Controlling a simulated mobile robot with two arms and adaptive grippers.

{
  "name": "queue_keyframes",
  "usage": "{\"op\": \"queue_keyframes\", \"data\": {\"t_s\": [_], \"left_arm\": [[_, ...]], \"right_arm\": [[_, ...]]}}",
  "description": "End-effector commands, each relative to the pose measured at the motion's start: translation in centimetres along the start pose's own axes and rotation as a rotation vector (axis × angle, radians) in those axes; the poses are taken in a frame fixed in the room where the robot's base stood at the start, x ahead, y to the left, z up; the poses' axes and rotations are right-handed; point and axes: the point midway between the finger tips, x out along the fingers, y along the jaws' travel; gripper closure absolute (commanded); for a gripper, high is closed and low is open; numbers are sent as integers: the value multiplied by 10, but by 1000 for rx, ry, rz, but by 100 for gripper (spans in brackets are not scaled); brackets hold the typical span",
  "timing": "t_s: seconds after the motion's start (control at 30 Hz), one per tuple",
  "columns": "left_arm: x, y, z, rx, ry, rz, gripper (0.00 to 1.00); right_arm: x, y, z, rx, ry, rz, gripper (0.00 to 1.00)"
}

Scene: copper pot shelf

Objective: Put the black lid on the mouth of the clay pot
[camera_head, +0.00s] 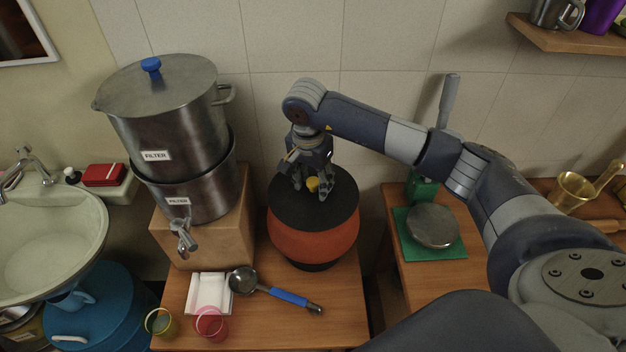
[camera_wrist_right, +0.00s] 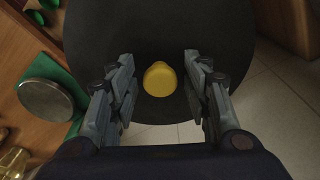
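The black lid (camera_head: 300,213) is a wide dark disc with a yellow knob (camera_head: 313,184). It lies over the top of the orange-red clay pot (camera_head: 312,243) and looks level; the pot's mouth is hidden beneath it. The pot has a dark base and stands on the wooden table. My right gripper (camera_head: 309,181) is right above the lid's middle. In the right wrist view its fingers (camera_wrist_right: 158,85) are spread on both sides of the yellow knob (camera_wrist_right: 160,79), with gaps on each side, over the black lid (camera_wrist_right: 150,30). My left gripper is not in view.
Stacked steel filter pots (camera_head: 185,140) stand on a wooden box left of the clay pot. A ladle with a blue handle (camera_head: 290,298), a white tray (camera_head: 207,290) and two cups lie in front. A green scale with a round metal plate (camera_head: 433,226) stands on the right table.

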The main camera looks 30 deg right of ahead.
Motion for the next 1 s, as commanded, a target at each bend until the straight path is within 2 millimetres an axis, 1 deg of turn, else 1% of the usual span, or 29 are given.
{"op": "queue_keyframes", "data": {"t_s": [0.23,0.33,0.37,0.47,0.8,0.83,0.9,1.0], "left_arm": [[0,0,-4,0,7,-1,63],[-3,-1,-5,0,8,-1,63],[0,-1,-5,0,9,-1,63],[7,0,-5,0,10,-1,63],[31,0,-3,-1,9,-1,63],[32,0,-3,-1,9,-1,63],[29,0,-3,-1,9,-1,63],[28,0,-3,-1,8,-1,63]], "right_arm": [[0,0,0,0,0,1,54],[-4,0,-1,0,0,0,54],[-5,0,-1,0,1,-2,54],[-19,-1,-1,1,3,-5,54],[-94,-1,-1,0,3,-6,54],[-100,-1,-1,0,3,-5,54],[-109,0,-1,1,3,-2,54],[-117,0,-1,0,1,-1,54]]}}
